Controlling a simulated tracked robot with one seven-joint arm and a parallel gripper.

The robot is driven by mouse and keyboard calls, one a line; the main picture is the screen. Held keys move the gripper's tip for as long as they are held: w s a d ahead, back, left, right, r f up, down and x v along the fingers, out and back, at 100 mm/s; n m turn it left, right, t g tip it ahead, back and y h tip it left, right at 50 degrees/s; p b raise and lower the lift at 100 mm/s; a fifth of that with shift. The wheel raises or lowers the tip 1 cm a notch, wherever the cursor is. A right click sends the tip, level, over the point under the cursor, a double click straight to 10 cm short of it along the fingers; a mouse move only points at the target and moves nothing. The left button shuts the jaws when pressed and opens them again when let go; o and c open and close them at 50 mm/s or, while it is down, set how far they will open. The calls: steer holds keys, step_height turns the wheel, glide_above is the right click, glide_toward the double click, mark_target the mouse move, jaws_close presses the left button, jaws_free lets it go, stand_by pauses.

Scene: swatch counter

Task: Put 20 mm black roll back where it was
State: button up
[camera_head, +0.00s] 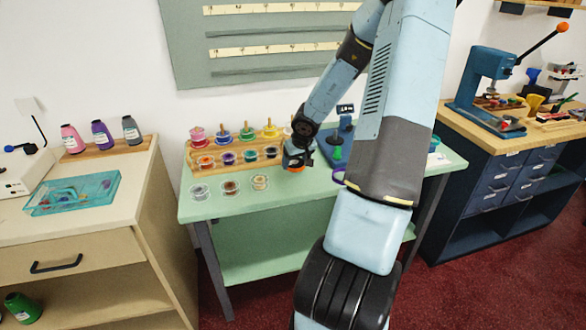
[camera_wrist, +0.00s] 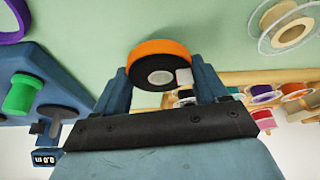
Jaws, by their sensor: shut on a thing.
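My gripper (camera_wrist: 163,80) is shut on a roll (camera_wrist: 150,72) with an orange outer band, a black face and a pale core. The roll sits between both fingers, with a small white patch at its right side. In the head view my gripper (camera_head: 297,160) hangs over the green table (camera_head: 290,190), just right of the wooden spool rack (camera_head: 187,158). The held roll shows there only as a small orange patch. The rack carries coloured spools in two rows, and also shows in the wrist view (camera_wrist: 238,78). Any size label is not legible.
Three loose spools (camera_head: 231,187) stand on the table in front of the rack. The front middle of the table is clear.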

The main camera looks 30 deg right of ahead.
steer(key=shift+f, duration=1.25)
steer(key=o, duration=1.1)
steer(key=shift+o, duration=0.2)
steer(key=shift+s+r, duration=0.15)
